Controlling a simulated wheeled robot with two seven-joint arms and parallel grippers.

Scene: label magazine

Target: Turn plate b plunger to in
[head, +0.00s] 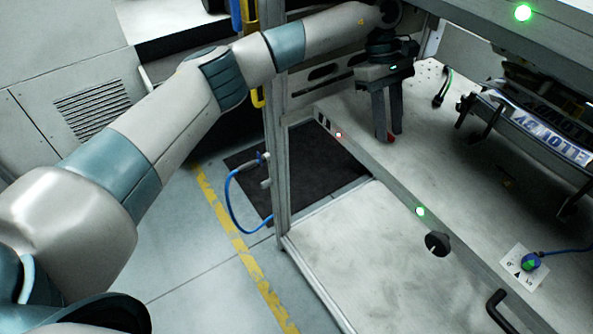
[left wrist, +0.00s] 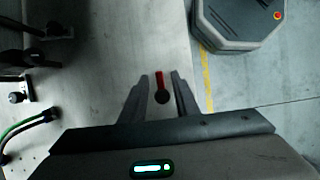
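My left gripper (head: 389,134) reaches down over the back left of the pale bench, its two fingers apart. In the left wrist view my left gripper (left wrist: 159,77) is open, with a small part with a black round end (left wrist: 162,97) and a red bar (left wrist: 159,77) between the fingers. The fingers look apart from it on both sides. In the head view a bit of red (head: 389,138) shows at the fingertips, mostly hidden. No readable label tells which part is the plate b plunger. My right gripper is not in view.
A black knob (head: 437,244) sits on the bench's front strip, near a green light (head: 420,211). A blue-green dial (head: 530,262) with a cable is at right. Printed labels (head: 548,138) hang in a rack. A metal post (head: 277,160) stands left of the bench.

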